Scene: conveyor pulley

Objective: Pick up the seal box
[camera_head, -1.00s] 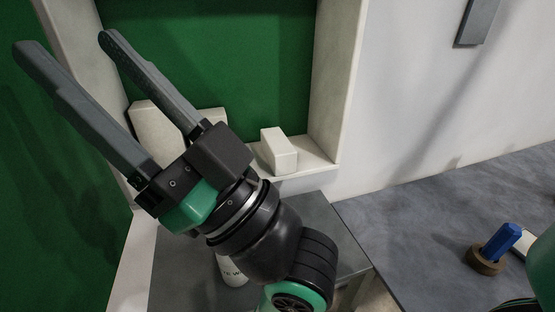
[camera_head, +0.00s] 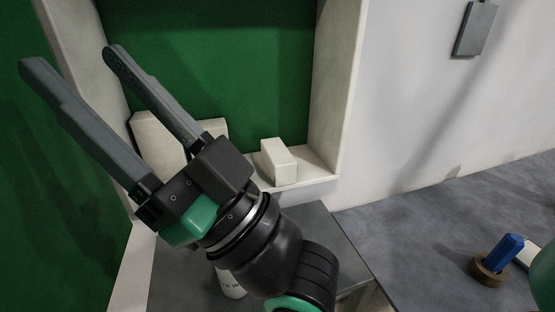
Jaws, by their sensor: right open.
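My right gripper (camera_head: 70,58) is open and empty, its two long grey fingers pointing to the upper left, in front of the green panel. A small white box (camera_head: 279,162) sits on the white ledge to the right of the gripper's body. A larger pale block (camera_head: 158,143) stands on the left of the ledge, partly hidden behind the fingers. I cannot tell which of these is the seal box. My left gripper is not in view.
The white frame (camera_head: 333,90) encloses the recess with the green panel (camera_head: 225,70). A grey table (camera_head: 415,235) extends right, with a blue piece (camera_head: 500,252) standing in a brown ring (camera_head: 489,272). A white bottle-like object (camera_head: 232,287) shows below my arm.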

